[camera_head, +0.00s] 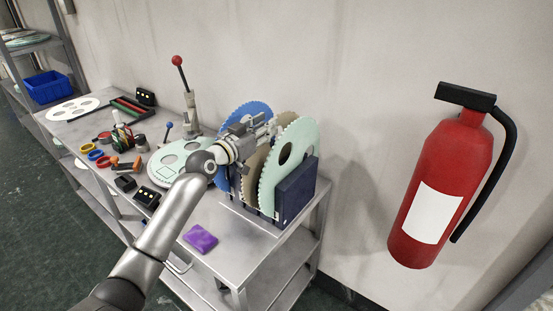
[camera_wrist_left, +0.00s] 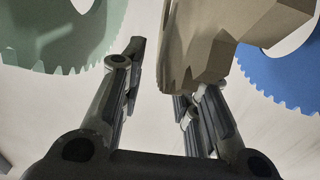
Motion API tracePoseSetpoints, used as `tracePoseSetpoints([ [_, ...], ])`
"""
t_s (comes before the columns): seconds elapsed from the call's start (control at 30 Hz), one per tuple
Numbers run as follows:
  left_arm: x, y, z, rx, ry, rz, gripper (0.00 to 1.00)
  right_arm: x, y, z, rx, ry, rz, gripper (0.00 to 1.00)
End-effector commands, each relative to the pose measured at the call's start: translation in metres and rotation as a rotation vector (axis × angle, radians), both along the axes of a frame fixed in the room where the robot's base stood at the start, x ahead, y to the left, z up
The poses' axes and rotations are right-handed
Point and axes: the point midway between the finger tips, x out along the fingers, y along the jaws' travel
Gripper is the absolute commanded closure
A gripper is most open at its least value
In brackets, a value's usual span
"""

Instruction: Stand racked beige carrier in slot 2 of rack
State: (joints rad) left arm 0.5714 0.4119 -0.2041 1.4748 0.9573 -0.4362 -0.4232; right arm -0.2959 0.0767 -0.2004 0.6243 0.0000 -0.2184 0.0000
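The beige toothed carrier (camera_head: 287,118) stands upright in the dark blue rack (camera_head: 296,190), between a mint carrier (camera_head: 290,157) and a blue carrier (camera_head: 246,110). My left gripper (camera_head: 264,131) is over the rack and covers part of the beige carrier. In the left wrist view the beige carrier (camera_wrist_left: 215,40) is close to the right-hand finger and hides its tip. A clear gap separates it from the left-hand finger. The left gripper (camera_wrist_left: 160,75) is open. The slot bottoms are hidden. My right gripper is not in view.
The mint carrier (camera_wrist_left: 60,40) and blue carrier (camera_wrist_left: 285,75) flank the fingers closely. Left of the rack are a flat mint disc (camera_head: 168,160) and a red-knobbed lever (camera_head: 190,100). A purple pouch (camera_head: 201,239) lies in front. A fire extinguisher (camera_head: 440,190) hangs at right.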

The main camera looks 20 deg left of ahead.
Motion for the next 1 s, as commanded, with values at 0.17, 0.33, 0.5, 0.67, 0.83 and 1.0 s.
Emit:
tracePoseSetpoints([
  [0.17,0.0109,-0.0041,-0.0001,-0.001,0.0,0.001,0.71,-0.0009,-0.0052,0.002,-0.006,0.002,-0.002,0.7],
  [0.33,0.0115,-0.0043,-0.0007,0.0,0.0,0.0,0.71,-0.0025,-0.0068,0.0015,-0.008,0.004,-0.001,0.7],
  [0.5,0.0112,-0.0042,-0.0008,0.0,0.0,0.0,0.83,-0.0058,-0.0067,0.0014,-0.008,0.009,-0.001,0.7],
  [0.67,0.0112,-0.0042,-0.0008,0.0,0.0,0.0,1.0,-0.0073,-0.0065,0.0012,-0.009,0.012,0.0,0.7],
  [0.83,0.0111,-0.0041,-0.0008,0.0,0.0,0.0,1.0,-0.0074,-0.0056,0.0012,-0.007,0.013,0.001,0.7],
  [1.0,0.0111,-0.004,-0.0009,0.0,0.0,0.0,1.0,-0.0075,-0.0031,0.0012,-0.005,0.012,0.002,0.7],
])
